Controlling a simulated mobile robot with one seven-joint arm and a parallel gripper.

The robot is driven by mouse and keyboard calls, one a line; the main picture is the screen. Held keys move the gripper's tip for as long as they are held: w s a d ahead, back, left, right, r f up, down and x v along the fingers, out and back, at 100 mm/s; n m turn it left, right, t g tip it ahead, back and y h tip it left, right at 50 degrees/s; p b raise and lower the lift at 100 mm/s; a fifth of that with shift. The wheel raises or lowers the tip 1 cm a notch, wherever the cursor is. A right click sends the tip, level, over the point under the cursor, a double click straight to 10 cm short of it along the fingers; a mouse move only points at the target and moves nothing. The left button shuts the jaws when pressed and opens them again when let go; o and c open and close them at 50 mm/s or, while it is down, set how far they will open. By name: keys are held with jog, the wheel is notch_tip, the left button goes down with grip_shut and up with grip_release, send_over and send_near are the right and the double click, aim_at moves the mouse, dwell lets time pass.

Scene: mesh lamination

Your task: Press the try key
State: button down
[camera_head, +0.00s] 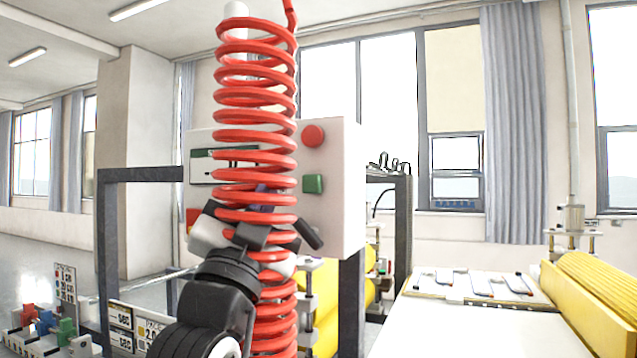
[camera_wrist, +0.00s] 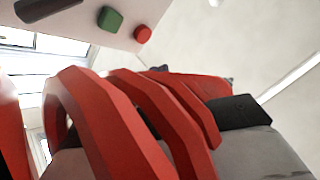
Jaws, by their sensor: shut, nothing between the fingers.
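A pale control box (camera_head: 340,190) stands behind a red coiled cable. It has a round red button (camera_head: 313,135), a green square button (camera_head: 313,184) below that, and a dark lever-like part (camera_head: 308,232) lower down. A framed panel (camera_head: 203,168) at its upper left is partly hidden by the coil. No label marks the try key legibly. My gripper (camera_head: 250,237) is in front of the box, partly behind the coil, empty and shut. In the wrist view the green button (camera_wrist: 110,19) and red button (camera_wrist: 143,34) show at the top, away from my gripper.
The red coil (camera_head: 255,98) hangs before the box and fills much of the wrist view. A dark frame (camera_head: 140,174) surrounds the box. Yellow rollers (camera_head: 590,290) and a white bench (camera_head: 470,312) stand at right, coloured blocks (camera_head: 45,322) at lower left.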

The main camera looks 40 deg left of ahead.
jog(key=p, duration=0.1)
send_near(309, 176)
jog(key=shift+s+r+x, duration=0.15)
jog(key=shift+x, duration=0.7)
jog(key=shift+s+r+x, duration=0.15)
jog(key=shift+x, duration=0.75)
jog(key=shift+s+r+x, duration=0.15)
jog(key=shift+x, duration=0.7)
jog(key=shift+w, duration=0.15)
jog(key=shift+w, duration=0.25)
jog(key=shift+w+a, duration=0.15)
jog(key=shift+w, duration=0.4)
dwell(0.7)
jog(key=shift+s, duration=0.1)
jog(key=shift+s+d, duration=0.25)
jog(key=shift+s, duration=0.6)
jog(key=shift+s+d+b, duration=0.2)
jog(key=shift+s+b, duration=0.05)
jog(key=shift+s, duration=0.55)
jog(key=shift+s+d+b, duration=0.15)
jog(key=shift+s+b, duration=0.1)
jog(key=shift+s, duration=0.6)
jog(key=shift+s+d+b, duration=0.2)
jog(key=shift+s+b, duration=0.05)
jog(key=shift+s, duration=0.55)
